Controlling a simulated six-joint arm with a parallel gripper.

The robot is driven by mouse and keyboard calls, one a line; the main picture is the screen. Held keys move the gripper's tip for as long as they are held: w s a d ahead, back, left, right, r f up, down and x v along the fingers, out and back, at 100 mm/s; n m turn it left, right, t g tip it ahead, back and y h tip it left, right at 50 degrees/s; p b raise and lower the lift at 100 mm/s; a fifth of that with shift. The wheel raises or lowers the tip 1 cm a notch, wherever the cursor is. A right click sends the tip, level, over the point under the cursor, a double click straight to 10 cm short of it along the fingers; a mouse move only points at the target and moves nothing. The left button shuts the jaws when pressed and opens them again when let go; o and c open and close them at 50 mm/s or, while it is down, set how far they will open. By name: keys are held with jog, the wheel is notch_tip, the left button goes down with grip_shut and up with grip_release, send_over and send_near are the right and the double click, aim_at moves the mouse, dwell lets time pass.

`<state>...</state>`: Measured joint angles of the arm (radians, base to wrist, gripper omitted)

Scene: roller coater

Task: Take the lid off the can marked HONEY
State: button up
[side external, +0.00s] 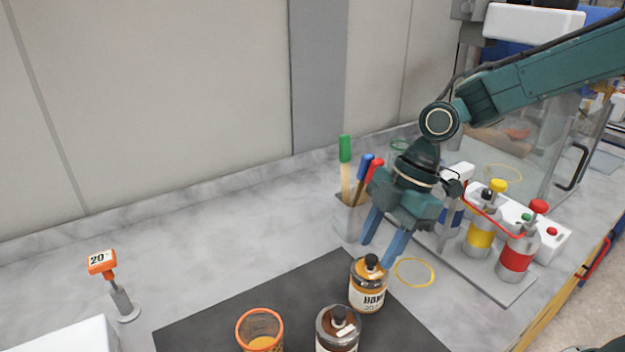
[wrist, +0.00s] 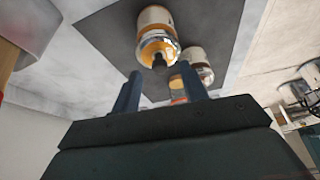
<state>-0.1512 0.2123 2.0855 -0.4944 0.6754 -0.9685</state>
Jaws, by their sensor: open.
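The HONEY can (side external: 368,292) stands upright on the dark mat, with an amber upper part, a printed label and a black knobbed lid (side external: 371,262) on its top. My gripper (side external: 382,237) is open and empty, its two blue fingers pointing down above and a little behind the can, apart from the lid. In the wrist view an amber-topped can (wrist: 156,32) with a dark knob (wrist: 158,60) shows just beyond and between the fingertips (wrist: 160,78). Its label cannot be read there.
A holder with coloured handles (side external: 350,215) is close behind my gripper. A rack with yellow and red bottles (side external: 480,240) is right. The left counter is mostly clear.

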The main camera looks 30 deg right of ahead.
aim_at(367, 269)
jog(key=shift+x, duration=1.1)
jog(key=shift+c, duration=0.2)
grip_shut()
